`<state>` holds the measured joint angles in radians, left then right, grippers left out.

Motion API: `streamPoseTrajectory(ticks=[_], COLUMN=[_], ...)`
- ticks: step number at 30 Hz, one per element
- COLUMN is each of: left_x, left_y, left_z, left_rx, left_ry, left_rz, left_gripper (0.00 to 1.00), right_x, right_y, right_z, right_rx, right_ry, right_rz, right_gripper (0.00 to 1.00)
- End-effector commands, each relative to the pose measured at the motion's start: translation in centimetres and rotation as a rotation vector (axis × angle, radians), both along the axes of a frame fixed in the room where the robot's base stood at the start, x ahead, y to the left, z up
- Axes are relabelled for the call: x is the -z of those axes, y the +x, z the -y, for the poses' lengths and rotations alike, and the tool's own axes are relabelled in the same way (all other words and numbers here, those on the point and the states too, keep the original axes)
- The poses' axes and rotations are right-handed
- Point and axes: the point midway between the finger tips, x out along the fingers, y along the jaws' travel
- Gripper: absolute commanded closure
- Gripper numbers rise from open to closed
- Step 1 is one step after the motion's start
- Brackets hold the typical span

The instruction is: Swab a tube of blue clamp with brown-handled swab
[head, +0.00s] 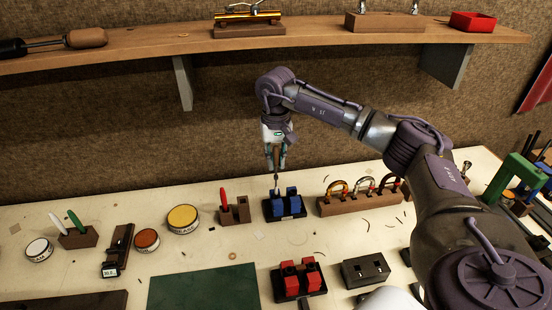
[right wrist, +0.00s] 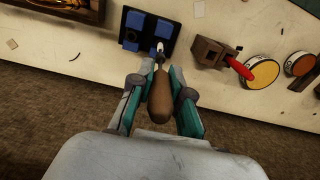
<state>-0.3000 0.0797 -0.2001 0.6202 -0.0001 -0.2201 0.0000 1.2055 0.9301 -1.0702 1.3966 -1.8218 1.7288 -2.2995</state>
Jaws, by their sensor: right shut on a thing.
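My right gripper (head: 275,165) points down over the bench and is shut on the brown-handled swab. The swab's brown handle (right wrist: 160,98) sits between the fingers in the right wrist view, with its pale tip pointing at the blue clamp. The blue clamp (head: 287,203) has blue jaw blocks on a dark base and also shows in the right wrist view (right wrist: 133,42). The swab's thin shaft (head: 276,182) hangs just above or at the clamp's left block; I cannot tell whether it touches or enters. No tube stands out clearly in the clamp. My left gripper is not in view.
A brown holder with a red-handled tool (head: 236,212) stands left of the blue clamp. A yellow-lidded tin (head: 183,219) is further left. A wooden rack with several metal rings (head: 360,203) stands right. A red clamp (head: 300,281) is nearer. A shelf (head: 130,47) runs along the wall.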

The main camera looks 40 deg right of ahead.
Motion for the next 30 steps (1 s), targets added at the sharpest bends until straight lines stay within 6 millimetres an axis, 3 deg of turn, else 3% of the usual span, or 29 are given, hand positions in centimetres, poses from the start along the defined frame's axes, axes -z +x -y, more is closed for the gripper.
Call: streamPoseTrajectory(ticks=[30], left_x=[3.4], left_y=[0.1], left_z=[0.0], left_rx=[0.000], left_ry=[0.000], left_rz=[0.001], left_gripper=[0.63], right_x=[5.0], right_y=[0.0], right_z=[0.0], right_rx=[0.000], right_ry=[-0.001], right_rz=[0.000], right_gripper=[1.00])
